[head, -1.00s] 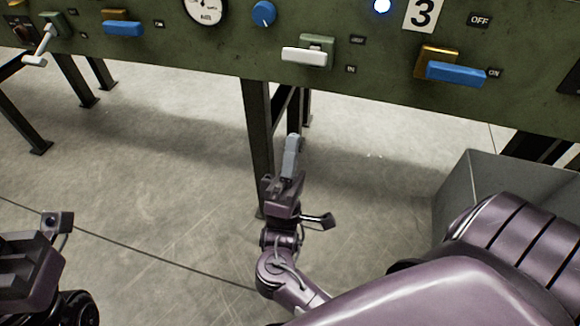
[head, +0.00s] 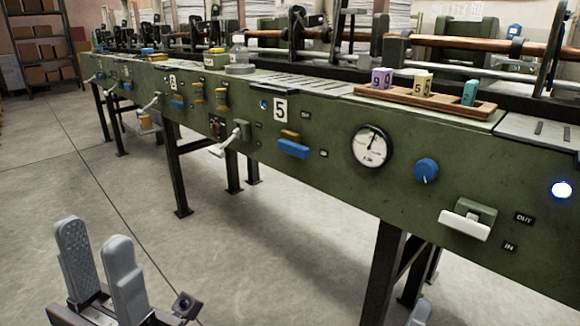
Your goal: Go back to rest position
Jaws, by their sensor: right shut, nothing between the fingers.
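My left gripper (head: 95,238) is at the bottom left, above the bare floor, with its two grey fingers pointing up. The fingers stand apart with nothing between them. Of my right gripper, only the grey fingertip (head: 420,313) shows at the bottom edge, right of centre and in front of a machine leg. It is shut and empty; the rest of it is below the picture. Both grippers are apart from the green machine (head: 335,190).
The long green machine carries a white-handled lever (head: 465,225), a blue knob (head: 426,170), a gauge (head: 371,146) and a blue-handled switch (head: 293,148). A wooden tray (head: 385,97) with small numbered pieces sits on top. The concrete floor (head: 70,180) at left is clear.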

